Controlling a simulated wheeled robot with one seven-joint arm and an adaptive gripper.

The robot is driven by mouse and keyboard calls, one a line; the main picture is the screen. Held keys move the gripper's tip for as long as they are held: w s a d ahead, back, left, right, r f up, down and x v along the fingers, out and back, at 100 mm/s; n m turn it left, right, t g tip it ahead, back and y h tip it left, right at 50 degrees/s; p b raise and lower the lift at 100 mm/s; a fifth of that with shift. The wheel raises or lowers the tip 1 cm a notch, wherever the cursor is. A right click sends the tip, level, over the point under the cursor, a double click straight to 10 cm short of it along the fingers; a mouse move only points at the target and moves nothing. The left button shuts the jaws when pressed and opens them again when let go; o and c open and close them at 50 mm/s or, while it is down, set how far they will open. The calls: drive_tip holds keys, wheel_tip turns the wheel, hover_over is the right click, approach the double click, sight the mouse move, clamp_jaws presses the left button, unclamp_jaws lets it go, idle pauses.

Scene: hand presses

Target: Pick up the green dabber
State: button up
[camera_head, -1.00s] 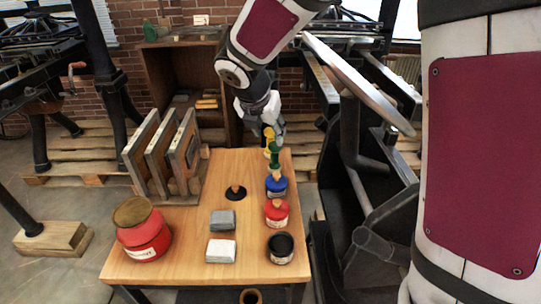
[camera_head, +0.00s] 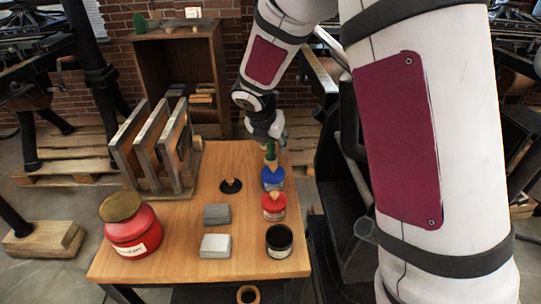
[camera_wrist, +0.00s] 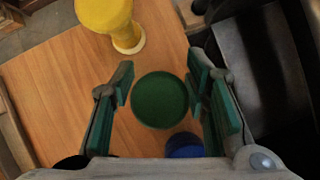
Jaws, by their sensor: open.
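My gripper (camera_wrist: 163,88) is open, with green pads facing the dabber. In the head view my gripper (camera_head: 274,133) is over the back right of the table, close above the dabber, and hides part of that area. How far the fingers are above or around the top I cannot tell.
A yellow dabber (camera_wrist: 107,14) stands close by. Upright frames (camera_head: 150,150) stand left. A dark press (camera_wrist: 275,75) borders the table's right side.

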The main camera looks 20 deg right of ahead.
drive_tip(key=shift+w+d+f, duration=0.2)
drive_tip(key=shift+w+f, duration=0.1)
drive_tip(key=shift+f, duration=0.35)
drive_tip(key=shift+r, duration=0.1)
drive_tip(key=shift+c, duration=0.2)
clamp_jaws()
